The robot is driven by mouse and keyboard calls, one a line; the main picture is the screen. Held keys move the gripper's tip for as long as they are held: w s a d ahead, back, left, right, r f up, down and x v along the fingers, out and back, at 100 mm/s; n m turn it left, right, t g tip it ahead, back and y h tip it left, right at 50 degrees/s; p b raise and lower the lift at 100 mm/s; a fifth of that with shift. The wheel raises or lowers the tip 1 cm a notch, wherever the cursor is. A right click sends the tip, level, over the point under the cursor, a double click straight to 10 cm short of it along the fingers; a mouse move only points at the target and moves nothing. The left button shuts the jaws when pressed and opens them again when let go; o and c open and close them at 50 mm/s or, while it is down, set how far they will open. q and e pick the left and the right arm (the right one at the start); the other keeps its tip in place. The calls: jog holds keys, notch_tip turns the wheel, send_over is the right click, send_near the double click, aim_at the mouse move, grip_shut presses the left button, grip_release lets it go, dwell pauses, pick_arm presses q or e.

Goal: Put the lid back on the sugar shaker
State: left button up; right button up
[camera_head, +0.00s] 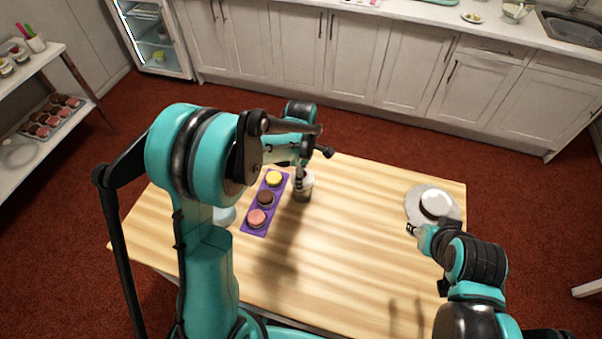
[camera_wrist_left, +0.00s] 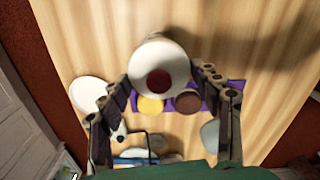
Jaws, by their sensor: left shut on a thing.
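My left gripper (camera_wrist_left: 162,78) is shut on a white round piece (camera_wrist_left: 145,58) with a dark red disc at its middle, seen end-on in the left wrist view. I cannot tell whether this piece is the lid or the sugar shaker itself. In the head view, a small pale jar-like thing with a darker lower part (camera_head: 304,189) shows at the left gripper, right of the purple tray, partly covered by my arm. My right gripper (camera_head: 412,229) is by the near edge of the grey plate, too small to tell open or shut.
A purple tray (camera_head: 254,229) holds yellow, brown and pink round sweets. A grey round plate (camera_head: 415,205) bears a white round thing (camera_head: 438,201) at the table's right. Another white disc (camera_wrist_left: 89,93) and a bluish item (camera_wrist_left: 210,135) flank the tray. The table's middle is clear.

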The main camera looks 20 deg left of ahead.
pick_arm(q)
jog(key=shift+f+b, duration=0.3)
jog(key=shift+b, duration=0.15)
dwell(0.9)
jog(key=o, duration=0.9)
jog(key=shift+o, duration=1.4)
jog(key=shift+r, duration=0.2)
jog(key=shift+r+p, duration=2.45)
jog(key=shift+r, duration=0.85)
